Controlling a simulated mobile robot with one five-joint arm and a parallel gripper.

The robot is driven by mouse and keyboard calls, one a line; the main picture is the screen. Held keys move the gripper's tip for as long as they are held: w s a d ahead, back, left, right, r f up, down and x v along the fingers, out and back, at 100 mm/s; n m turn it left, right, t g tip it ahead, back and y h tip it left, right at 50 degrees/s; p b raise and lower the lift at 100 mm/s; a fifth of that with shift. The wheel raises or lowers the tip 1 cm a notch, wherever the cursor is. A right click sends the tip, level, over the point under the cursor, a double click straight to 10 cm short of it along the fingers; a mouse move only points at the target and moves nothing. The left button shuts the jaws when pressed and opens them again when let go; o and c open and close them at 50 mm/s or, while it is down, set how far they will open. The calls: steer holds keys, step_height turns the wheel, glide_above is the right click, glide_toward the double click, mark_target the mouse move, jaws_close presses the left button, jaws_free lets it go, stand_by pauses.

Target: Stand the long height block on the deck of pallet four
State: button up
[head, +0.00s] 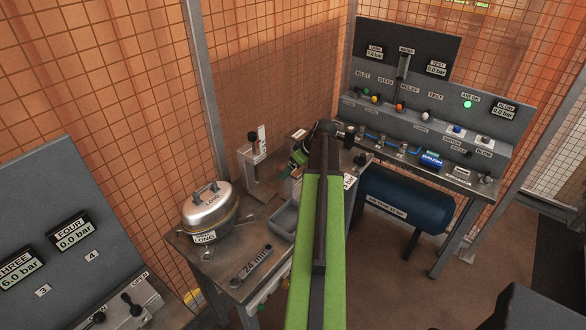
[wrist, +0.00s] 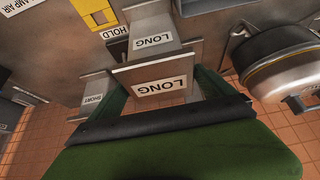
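In the wrist view, a grey height block marked LONG (wrist: 160,87) lies between the green fingers of my gripper (wrist: 160,92). The fingers flank it closely, but I cannot tell whether they press on it. A second plate marked LONG (wrist: 152,42) shows just beyond; I cannot tell whether it is the same piece. A grey piece marked SHORT (wrist: 94,98) is at the left. In the head view, my gripper (head: 290,172) is over the back of the bench, beyond my green arm; the block cannot be made out there. No deck of pallet four is identifiable.
A silver domed vessel (head: 208,206) stands on the bench's left, also in the wrist view (wrist: 282,62). A 24 mm tool (head: 252,265) lies in front. A clamp stand (head: 256,168) is behind. A FOUR gauge (head: 72,235) is on the left panel. A blue tank (head: 405,202) sits right.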

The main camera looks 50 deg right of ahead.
steer(key=shift+o, duration=0.3)
steer(key=shift+r, duration=0.1)
steer(key=p+v, duration=1)
steer(key=v, duration=0.2)
